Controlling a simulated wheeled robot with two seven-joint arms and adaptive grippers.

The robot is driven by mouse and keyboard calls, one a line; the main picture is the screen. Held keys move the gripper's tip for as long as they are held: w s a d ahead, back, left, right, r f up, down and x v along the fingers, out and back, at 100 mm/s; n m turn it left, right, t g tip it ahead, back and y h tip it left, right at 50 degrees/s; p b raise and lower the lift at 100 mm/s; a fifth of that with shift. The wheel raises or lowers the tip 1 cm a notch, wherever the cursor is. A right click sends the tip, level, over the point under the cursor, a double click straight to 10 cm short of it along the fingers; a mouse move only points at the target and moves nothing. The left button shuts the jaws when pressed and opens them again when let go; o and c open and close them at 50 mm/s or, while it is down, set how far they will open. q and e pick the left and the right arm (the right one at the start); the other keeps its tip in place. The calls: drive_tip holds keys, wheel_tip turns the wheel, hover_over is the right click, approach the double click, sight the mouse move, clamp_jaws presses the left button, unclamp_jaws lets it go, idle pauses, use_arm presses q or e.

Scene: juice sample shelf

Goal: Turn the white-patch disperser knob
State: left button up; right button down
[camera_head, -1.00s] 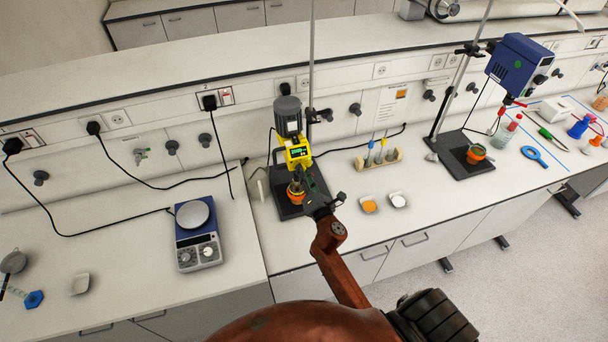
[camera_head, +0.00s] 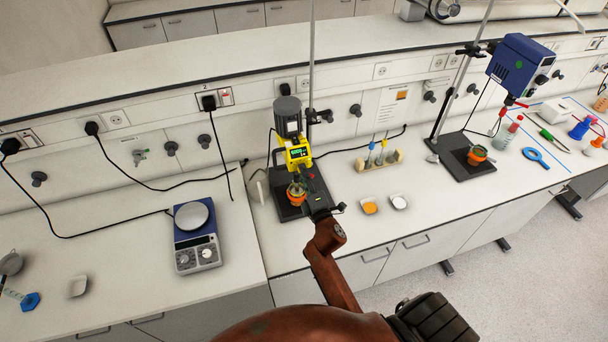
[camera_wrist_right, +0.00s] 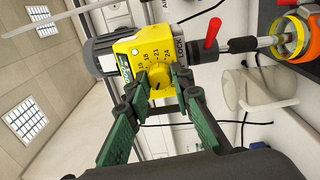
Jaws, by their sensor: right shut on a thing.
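The yellow disperser (camera_head: 297,152) with a grey motor top stands on a black base plate at the middle bench. In the head view my right gripper (camera_head: 311,186) is at the disperser's lower right side and the knob is hidden. A blue disperser (camera_head: 518,66) with a green patch stands further right. My left gripper is not in view.
An orange vessel (camera_head: 297,194) sits below the yellow disperser. A scale (camera_head: 196,238) stands left of it. A vial rack (camera_head: 378,159) and two small dishes stand to the right. A red-handled clamp (camera_wrist_right: 212,33) is near my fingers.

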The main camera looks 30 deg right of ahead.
idle(0.4)
drive_tip(key=c, duration=1.7)
unclamp_jaws()
drive_tip(key=v, duration=1.2)
